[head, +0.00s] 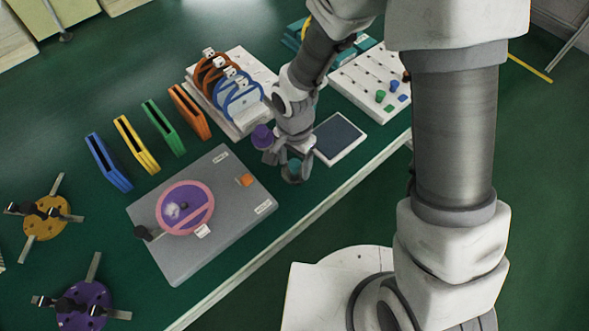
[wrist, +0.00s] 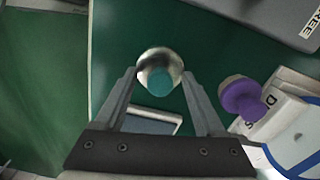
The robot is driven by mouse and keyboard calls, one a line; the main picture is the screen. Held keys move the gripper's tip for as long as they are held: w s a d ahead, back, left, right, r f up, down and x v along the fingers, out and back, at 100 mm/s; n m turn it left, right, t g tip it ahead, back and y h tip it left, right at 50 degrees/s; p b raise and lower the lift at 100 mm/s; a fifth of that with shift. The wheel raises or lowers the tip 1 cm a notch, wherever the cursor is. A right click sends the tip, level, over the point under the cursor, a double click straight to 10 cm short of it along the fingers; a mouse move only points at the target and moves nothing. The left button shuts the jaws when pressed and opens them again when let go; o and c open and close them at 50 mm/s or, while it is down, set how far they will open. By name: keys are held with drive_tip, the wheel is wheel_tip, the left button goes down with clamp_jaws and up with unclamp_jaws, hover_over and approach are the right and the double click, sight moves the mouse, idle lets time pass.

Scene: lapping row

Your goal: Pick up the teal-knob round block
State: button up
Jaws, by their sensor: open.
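The teal-knob round block (wrist: 158,82) shows in the wrist view as a shiny metal disc with a teal knob, upright on the green bench top. In the head view its teal knob (head: 294,167) shows between the fingers, partly hidden. My gripper (wrist: 159,73) is open above it, with one finger on each side of the block. It also shows in the head view (head: 290,170). I cannot tell whether the fingers touch the block.
A dark-faced pad (head: 339,138) lies beside my gripper. A grey plate (head: 215,245) with a pink-rimmed disc lies left. The bench's front edge is near.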

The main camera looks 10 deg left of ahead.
sight(297, 163)
clamp_jaws()
drive_tip(key=shift+r, duration=0.1)
idle(0.5)
drive_tip(key=shift+r, duration=0.45)
drive_tip(key=r, duration=0.2)
drive_tip(key=r+p, duration=0.1)
drive_tip(key=shift+w+d+r, duration=0.1)
drive_tip(key=shift+d+r, duration=0.15)
drive_tip(key=shift+r, duration=0.15)
drive_tip(key=d+r+p, duration=0.1)
drive_tip(key=d+r, duration=0.5)
drive_tip(key=d, duration=0.5)
drive_tip(key=shift+s+p, duration=0.2)
drive_tip(key=shift+p, duration=0.15)
drive_tip(key=shift+d+r, duration=0.1)
